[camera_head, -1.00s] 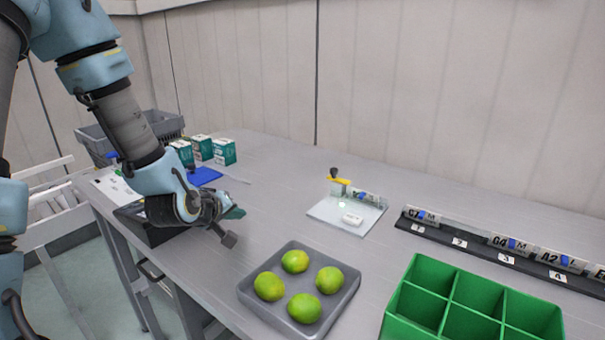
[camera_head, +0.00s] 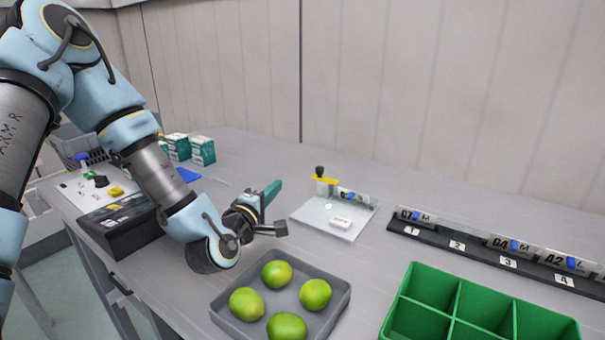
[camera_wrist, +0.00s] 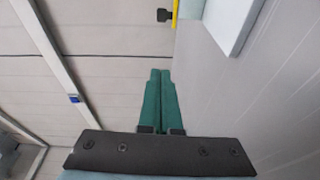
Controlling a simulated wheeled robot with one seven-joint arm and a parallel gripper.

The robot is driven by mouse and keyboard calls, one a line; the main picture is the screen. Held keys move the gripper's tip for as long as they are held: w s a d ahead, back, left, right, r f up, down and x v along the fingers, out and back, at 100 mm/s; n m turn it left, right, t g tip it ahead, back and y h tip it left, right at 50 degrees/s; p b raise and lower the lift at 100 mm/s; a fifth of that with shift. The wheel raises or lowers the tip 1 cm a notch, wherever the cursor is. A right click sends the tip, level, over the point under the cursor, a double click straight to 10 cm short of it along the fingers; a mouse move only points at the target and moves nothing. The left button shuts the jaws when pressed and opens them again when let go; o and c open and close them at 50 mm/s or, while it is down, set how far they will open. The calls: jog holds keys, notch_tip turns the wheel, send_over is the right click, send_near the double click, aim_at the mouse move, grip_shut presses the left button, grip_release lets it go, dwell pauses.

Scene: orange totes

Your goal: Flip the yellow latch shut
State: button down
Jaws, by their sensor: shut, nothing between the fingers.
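The yellow latch (camera_head: 323,180) has a black knob on top and stands at the back left of a pale plate (camera_head: 318,218) on the table. A small labelled tube lies beside it, and a white block (camera_head: 341,222) sits on the plate. My gripper (camera_head: 273,188) is left of the plate, apart from it, above the table, its green fingers pointing up and to the right. In the wrist view the fingers (camera_wrist: 160,76) are together and empty. The latch's yellow part and black knob (camera_wrist: 165,15) show at the top edge there, right of the fingertips.
A grey tray of limes (camera_head: 226,318) lies in front of my arm. A green divided bin (camera_head: 405,290) is at the front right. A black numbered rack (camera_head: 470,254) with labelled tubes runs along the right. A black box (camera_head: 118,228) and green-white cartons (camera_head: 203,151) are left.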

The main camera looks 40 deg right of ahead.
aim_at(321, 172)
jog(key=shift+d+r, duration=0.1)
jog(key=shift+d, duration=0.1)
jog(key=shift+w+d, duration=0.25)
jog(key=shift+d, duration=0.05)
jog(key=p+x, duration=0.4)
jog(key=x, duration=0.5)
jog(key=shift+d+r, duration=0.15)
jog(key=shift+d, duration=0.15)
jog(key=shift+s+d+p, duration=0.25)
jog(key=shift+s+d, duration=0.1)
jog(key=shift+s, duration=0.2)
jog(key=shift+s+d+p, duration=0.2)
jog(key=shift+s+d, duration=0.15)
jog(key=shift+s, duration=0.2)
jog(key=shift+s+d+f, duration=0.3)
jog(key=shift+s+d, duration=0.05)
jog(key=shift+s, duration=0.05)
jog(key=s, duration=0.1)
jog(key=s+d+b, duration=0.1)
jog(key=s, duration=0.1)
jog(key=shift+s+f, duration=0.1)
jog(key=shift+a, duration=0.1)
